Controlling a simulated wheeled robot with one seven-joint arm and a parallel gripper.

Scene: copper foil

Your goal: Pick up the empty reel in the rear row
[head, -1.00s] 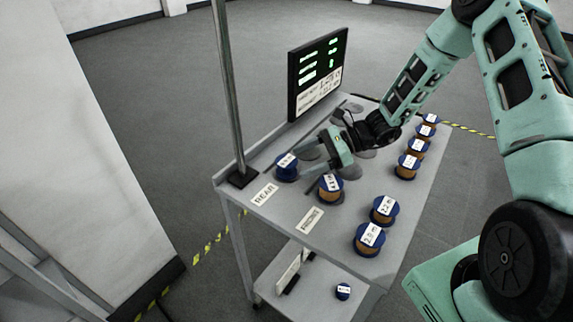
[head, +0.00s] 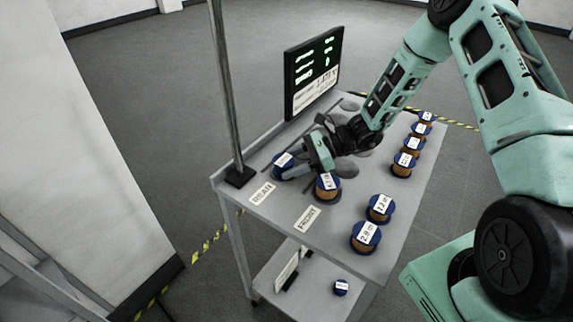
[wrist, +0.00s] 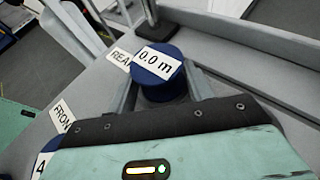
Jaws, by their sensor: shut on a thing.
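The empty reel (wrist: 158,82) is blue with a white label reading 0.0 m in the wrist view. It stands upright by the REAR sign, and in the head view it is the blue reel (head: 283,166) at the near end of the rear row. My gripper (head: 295,170) reaches it low over the table top. In the wrist view my gripper (wrist: 160,92) has one finger on each side of the reel, shut on it below its top flange. The reel's lower part is partly hidden.
A reel with copper foil (head: 327,188) stands close beside my gripper. Several more stand along the right edge of the table (head: 345,225). A pole (head: 228,90) rises at the left corner, and a display (head: 314,72) stands at the back. One small reel (head: 341,287) is on the lower shelf.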

